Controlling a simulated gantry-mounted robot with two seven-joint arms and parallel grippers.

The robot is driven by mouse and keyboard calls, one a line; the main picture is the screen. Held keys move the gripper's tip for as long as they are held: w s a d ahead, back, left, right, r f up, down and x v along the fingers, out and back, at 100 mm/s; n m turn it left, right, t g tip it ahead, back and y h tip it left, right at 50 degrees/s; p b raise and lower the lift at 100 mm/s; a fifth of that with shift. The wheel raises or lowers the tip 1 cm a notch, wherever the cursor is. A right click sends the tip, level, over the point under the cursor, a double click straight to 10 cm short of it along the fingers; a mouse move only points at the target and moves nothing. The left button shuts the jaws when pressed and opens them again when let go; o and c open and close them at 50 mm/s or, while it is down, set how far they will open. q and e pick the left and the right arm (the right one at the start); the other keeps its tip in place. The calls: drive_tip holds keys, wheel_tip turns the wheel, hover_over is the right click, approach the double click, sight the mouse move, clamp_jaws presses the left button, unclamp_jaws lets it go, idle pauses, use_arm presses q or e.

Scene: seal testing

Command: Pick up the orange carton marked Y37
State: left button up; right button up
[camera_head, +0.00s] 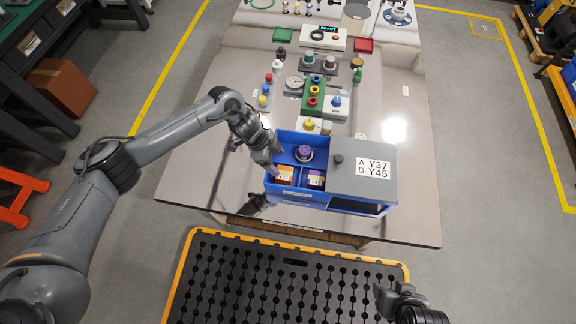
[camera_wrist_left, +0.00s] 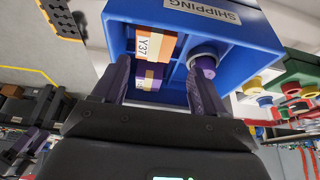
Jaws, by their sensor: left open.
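The orange carton marked Y37 (camera_head: 284,173) sits in a front-left compartment of the blue shipping box (camera_head: 293,194). Its white Y37 label faces the camera in the left wrist view (camera_wrist_left: 154,42). A purple carton (camera_head: 315,180) is in the compartment to its right and also shows in the left wrist view (camera_wrist_left: 149,75). My left gripper (camera_head: 273,161) is at the box's left side. In the left wrist view its fingers (camera_wrist_left: 161,88) are apart, with nothing held between them; the orange carton appears beyond the tips. My right gripper (camera_head: 390,299) is low at the right, apart from the box; its jaws are unclear.
A purple-topped round part (camera_head: 305,153) sits in the box's rear compartment. The box's grey right section (camera_head: 348,180) carries a sign reading A Y37, B Y45. A test fixture (camera_head: 314,97) with coloured knobs stands behind. The tabletop (camera_head: 412,215) is clear to the right.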

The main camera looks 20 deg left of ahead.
sight(284, 173)
use_arm(q)
drive_tip(key=f, duration=0.1)
drive_tip(key=d+f, duration=0.1)
drive_tip(key=f, duration=0.1)
drive_tip(key=shift+s+d+f, duration=0.25)
drive_tip(key=shift+s+f, duration=0.1)
drive_tip(key=shift+s, duration=0.05)
drive_tip(key=shift+w+d+f+b, duration=0.2)
drive_tip(key=shift+f+b, duration=0.1)
drive_tip(key=shift+f, duration=0.25)
drive_tip(key=b+x, duration=0.1)
drive_tip(key=x, duration=0.4)
drive_tip(key=shift+a, duration=0.1)
use_arm(e)
drive_tip(key=shift+s+d+f, duration=0.1)
drive_tip(key=shift+s+f, duration=0.15)
drive_tip(key=shift+f, duration=0.25)
drive_tip(key=shift+s+f, duration=0.2)
drive_tip(key=shift+f, duration=0.3)
use_arm(q)
drive_tip(key=shift+c, duration=0.4)
drive_tip(key=c, duration=0.8)
drive_tip(key=shift+r, duration=0.1)
